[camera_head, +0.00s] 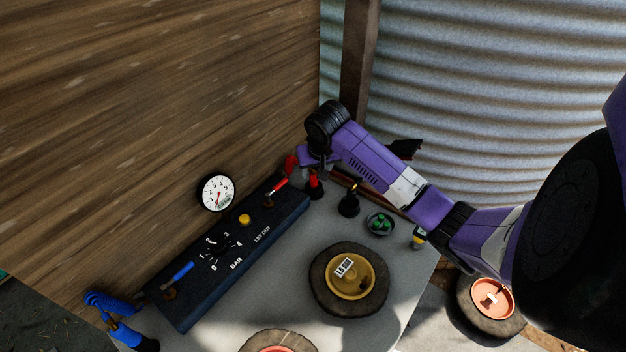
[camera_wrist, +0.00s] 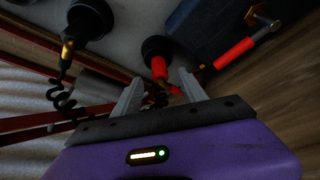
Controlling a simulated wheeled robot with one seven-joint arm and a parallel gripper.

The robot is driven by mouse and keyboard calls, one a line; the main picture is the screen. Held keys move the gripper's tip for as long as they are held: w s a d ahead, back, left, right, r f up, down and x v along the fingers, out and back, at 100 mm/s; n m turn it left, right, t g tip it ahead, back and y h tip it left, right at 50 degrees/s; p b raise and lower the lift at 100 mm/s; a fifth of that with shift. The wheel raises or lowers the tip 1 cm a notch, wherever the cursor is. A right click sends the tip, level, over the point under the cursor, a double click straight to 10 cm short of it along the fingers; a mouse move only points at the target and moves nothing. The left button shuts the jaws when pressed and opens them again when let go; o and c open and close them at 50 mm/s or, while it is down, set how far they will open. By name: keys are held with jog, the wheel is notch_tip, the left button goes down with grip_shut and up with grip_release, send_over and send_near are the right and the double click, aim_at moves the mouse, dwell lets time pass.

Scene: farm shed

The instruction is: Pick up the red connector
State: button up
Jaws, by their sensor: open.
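The red connector (camera_head: 314,187) stands at the far end of the grey tabletop, beside the control box, and my arm partly hides it. In the wrist view the red connector (camera_wrist: 158,68) rises from a round black base. It lies between and just beyond the tips of my open gripper (camera_wrist: 158,84), with no clear contact on either finger. My gripper (camera_head: 316,172) shows only in part in the head view, just above the connector. A red piece (camera_head: 291,165) shows to its left, probably its hose.
The dark control box (camera_head: 235,250) has a red-handled lever (camera_head: 277,187) close to the connector. A black connector (camera_head: 350,200) with a coiled hose stands to the right. A wooden wall (camera_head: 150,110) stands behind the box.

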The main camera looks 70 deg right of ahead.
aim_at(314, 175)
jog(key=shift+x, duration=1.85)
jog(key=shift+s, duration=0.1)
grip_shut()
notch_tip(314, 175, up, 20)
jog(key=shift+b, duration=0.4)
